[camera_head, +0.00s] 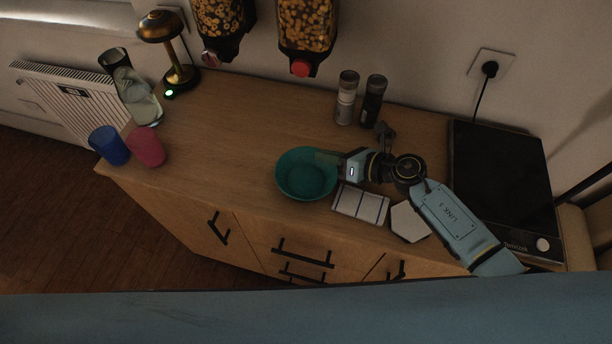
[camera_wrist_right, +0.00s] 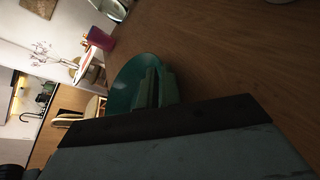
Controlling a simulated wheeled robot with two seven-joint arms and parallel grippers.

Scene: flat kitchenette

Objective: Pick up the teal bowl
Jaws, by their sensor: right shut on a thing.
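The teal bowl (camera_head: 303,178) sits at the front middle of the wooden counter, upright in the head view. My right gripper (camera_head: 328,158) reaches in from the right and is shut on the bowl's right rim. In the right wrist view the bowl (camera_wrist_right: 124,84) shows past the gripper fingers (camera_wrist_right: 156,90), which cover part of its rim. I cannot tell whether the bowl touches the counter or is just above it. My left gripper is not in view.
A folded cloth (camera_head: 360,204) and a white hexagonal piece (camera_head: 409,222) lie right of the bowl. A black hob (camera_head: 503,185) is farther right. Blue (camera_head: 110,146) and pink (camera_head: 147,147) cups stand left. Two shakers (camera_head: 346,98) stand behind. The counter left of the bowl is clear.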

